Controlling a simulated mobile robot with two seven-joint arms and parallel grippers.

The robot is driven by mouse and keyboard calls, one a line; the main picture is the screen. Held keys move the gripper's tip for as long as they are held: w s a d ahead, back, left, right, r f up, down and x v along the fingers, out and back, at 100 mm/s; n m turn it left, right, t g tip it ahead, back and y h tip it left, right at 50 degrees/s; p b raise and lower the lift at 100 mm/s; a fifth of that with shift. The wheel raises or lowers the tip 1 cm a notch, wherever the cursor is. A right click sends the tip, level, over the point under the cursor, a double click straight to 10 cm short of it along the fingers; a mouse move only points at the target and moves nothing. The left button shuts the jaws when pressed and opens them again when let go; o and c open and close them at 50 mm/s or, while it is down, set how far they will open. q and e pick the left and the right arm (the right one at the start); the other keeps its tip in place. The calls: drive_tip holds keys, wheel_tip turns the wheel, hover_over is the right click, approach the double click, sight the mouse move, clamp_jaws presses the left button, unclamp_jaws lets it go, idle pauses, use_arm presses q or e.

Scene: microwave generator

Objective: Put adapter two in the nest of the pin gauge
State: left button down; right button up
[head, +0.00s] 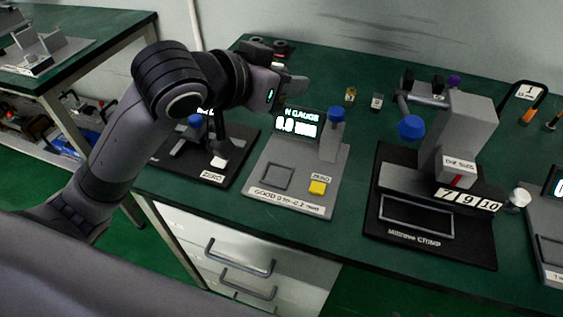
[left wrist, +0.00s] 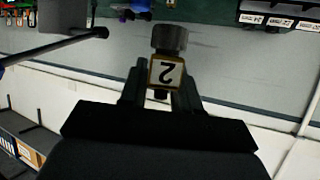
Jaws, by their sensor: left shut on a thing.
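My left gripper (head: 290,84) is above the back of the pin gauge, near its display. In the left wrist view it (left wrist: 160,95) is shut on adapter two (left wrist: 166,72), a brass-coloured block with a white "2" label and a dark round end. In the head view the adapter is mostly hidden or too small to make out. The pin gauge (head: 258,200) is a grey plate with a display, a blue-knobbed post and a yellow zero button. Its nest (head: 277,177), a square outline at front left, looks empty. My right gripper is not in view.
A black zero fixture (head: 222,178) stands left of the gauge, partly behind my arm. A dark crimp station (head: 430,243) with a grey block stands to the right. Green bench shows between the fixtures.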

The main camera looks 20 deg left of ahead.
use_arm(q)
wheel_tip(320, 180, down, 16)
drive_tip(key=b, duration=0.2)
drive_tip(key=shift+f+b, duration=0.15)
drive_tip(key=shift+b, duration=0.2)
drive_tip(key=shift+f, duration=0.1)
drive_tip(key=c, duration=0.8)
unclamp_jaws()
drive_tip(key=shift+r, duration=0.2)
drive_tip(key=p+v, duration=0.5)
drive_tip(key=v, duration=0.7)
drive_tip(key=shift+f, duration=0.15)
